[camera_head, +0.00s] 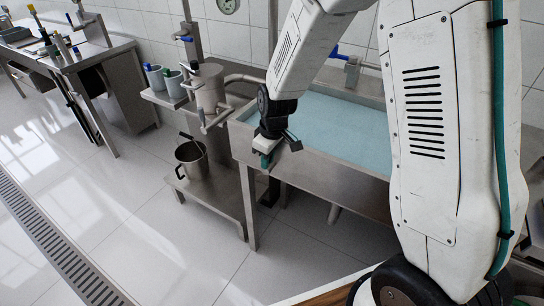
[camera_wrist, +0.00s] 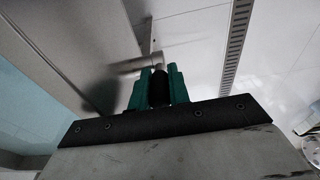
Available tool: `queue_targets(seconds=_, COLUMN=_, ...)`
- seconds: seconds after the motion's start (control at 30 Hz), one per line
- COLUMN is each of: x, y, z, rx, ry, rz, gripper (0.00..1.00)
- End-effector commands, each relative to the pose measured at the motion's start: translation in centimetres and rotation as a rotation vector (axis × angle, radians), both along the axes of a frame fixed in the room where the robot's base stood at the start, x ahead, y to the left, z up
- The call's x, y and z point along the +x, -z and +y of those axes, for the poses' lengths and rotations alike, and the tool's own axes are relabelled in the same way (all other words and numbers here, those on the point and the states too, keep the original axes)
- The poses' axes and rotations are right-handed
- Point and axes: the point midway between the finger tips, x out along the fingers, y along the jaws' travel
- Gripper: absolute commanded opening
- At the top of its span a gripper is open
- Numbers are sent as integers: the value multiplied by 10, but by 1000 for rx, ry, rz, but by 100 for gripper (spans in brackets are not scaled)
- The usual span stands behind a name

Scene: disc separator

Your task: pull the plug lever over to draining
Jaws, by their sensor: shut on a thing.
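My gripper (camera_head: 266,160) is at the front left corner of the water-filled sink (camera_head: 232,140), low beside its rim. In the wrist view its two teal fingers (camera_wrist: 158,80) are shut on a black grip (camera_wrist: 158,92), which I take to be the plug lever's handle. A pale metal rod (camera_wrist: 147,36) shows just beyond the grip. The sink holds pale blue water (camera_head: 325,125). The plug and most of the lever are hidden, so I cannot tell the lever's position.
Left of the sink, a metal vessel with a spout (camera_head: 208,88) stands on a bench beside two grey cups (camera_head: 154,78). A floor drain grate (camera_head: 50,232) runs along the left. The tiled floor between is clear.

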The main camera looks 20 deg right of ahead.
Motion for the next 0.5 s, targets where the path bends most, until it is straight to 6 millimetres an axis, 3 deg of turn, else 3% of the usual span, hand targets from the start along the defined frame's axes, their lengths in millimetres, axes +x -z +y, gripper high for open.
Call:
queue_targets(seconds=0.03, x=1, y=0, z=0, rx=0, ry=0, rz=-1, gripper=0)
queue_targets(seconds=0.07, x=1, y=0, z=0, rx=0, ry=0, rz=-1, gripper=21)
queue_targets(seconds=0.1, x=1, y=0, z=0, rx=0, ry=0, rz=-1, gripper=27)
queue_targets(seconds=0.37, x=0, y=-1, z=0, rx=-1, ry=0, rz=-1, gripper=27)
queue_targets(seconds=0.5, x=0, y=-11, z=-1, rx=0, ry=-1, rz=-3, gripper=27)
